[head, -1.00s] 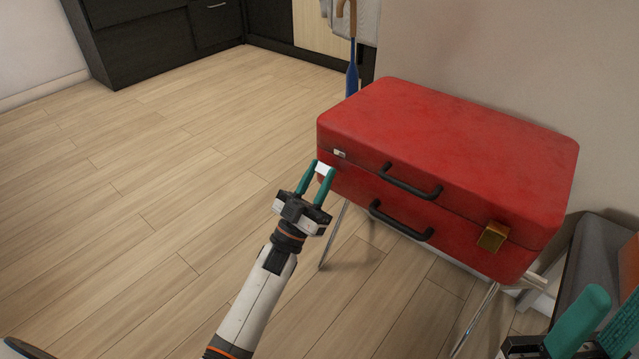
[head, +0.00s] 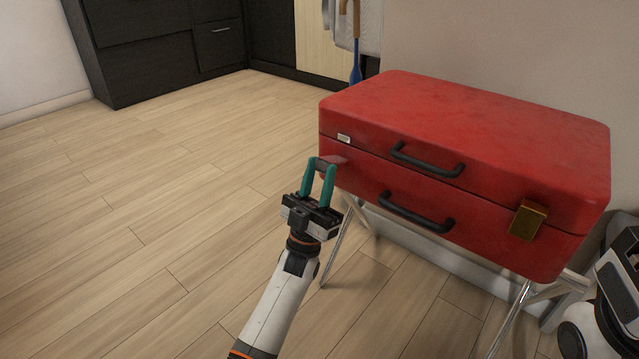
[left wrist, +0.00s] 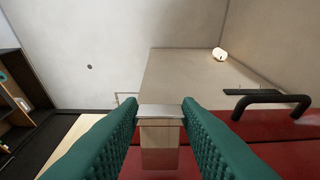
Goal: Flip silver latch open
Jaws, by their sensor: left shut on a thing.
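A red suitcase (head: 470,125) with two black handles rests on a metal folding stand. The silver latch (left wrist: 160,140) shows as a shiny reflective plate between my left fingers in the left wrist view. In the head view it is small and partly hidden at the suitcase's left front. A small silver plate (head: 343,138) sits on the lid just above. My left gripper (head: 321,164) has its teal fingers shut on the silver latch. A gold latch (head: 528,219) is at the right front.
The folding stand's thin legs (head: 345,240) are below and beside my left gripper. A wall is close behind the suitcase. Dark cabinets (head: 160,45) stand at the back left. The wood floor (head: 180,200) at left is clear.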

